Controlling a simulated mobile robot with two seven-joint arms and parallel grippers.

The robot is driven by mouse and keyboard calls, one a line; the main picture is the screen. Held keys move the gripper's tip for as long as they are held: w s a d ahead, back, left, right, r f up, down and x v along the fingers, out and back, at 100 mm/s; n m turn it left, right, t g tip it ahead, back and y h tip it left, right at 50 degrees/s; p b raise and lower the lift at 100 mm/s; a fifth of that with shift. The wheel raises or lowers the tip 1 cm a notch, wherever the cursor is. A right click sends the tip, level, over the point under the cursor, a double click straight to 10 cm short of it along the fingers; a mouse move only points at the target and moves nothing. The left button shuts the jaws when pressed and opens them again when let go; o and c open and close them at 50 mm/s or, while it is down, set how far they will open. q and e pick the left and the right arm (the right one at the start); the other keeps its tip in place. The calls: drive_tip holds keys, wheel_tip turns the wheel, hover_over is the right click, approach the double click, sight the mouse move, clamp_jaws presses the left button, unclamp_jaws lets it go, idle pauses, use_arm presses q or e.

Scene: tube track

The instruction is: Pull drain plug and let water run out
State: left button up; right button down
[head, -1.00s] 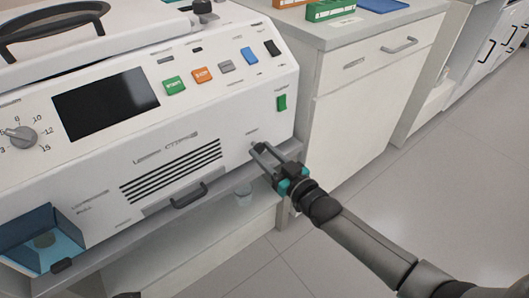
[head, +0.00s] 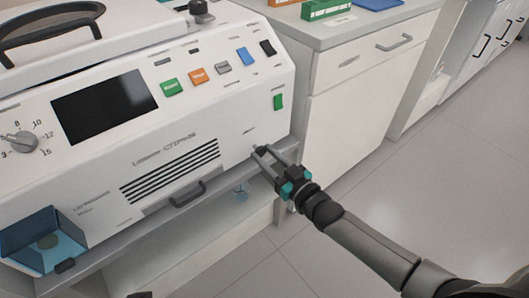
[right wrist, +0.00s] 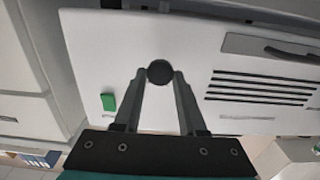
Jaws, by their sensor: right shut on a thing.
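A white bench machine (head: 240,125) with a dark screen and coloured buttons fills the left of the head view. My right gripper (head: 262,155) is at its lower right front corner, shut on a small dark round plug (right wrist: 160,72). The plug sits between the fingertips in the right wrist view, with the white front panel behind it. I cannot tell whether the plug is clear of its hole. My left gripper does not show.
A blue-tinted clear tray (head: 42,240) is at the machine's lower left. A drawer handle (head: 188,194) sticks out under the vent slots. A white cabinet (head: 355,110) stands close on the right, with a green rack (head: 325,8) on top. The floor at right is clear.

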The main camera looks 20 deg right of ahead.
drive_tip(key=shift+s+f, duration=0.1)
drive_tip(key=shift+s, duration=0.05)
drive_tip(key=c, duration=0.7)
unclamp_jaws()
drive_tip(key=shift+s+d, duration=0.1)
drive_tip(key=shift+o, duration=1.2)
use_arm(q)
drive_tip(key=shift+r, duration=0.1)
use_arm(e)
drive_tip(key=shift+s, duration=0.2)
use_arm(q)
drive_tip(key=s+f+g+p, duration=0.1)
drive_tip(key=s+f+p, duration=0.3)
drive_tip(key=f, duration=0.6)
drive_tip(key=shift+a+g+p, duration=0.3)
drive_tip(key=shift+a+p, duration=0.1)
drive_tip(key=shift+p, duration=0.1)
use_arm(e)
drive_tip(key=v, duration=1.4)
drive_tip(key=shift+s+d, duration=0.15)
drive_tip(key=shift+s, duration=0.15)
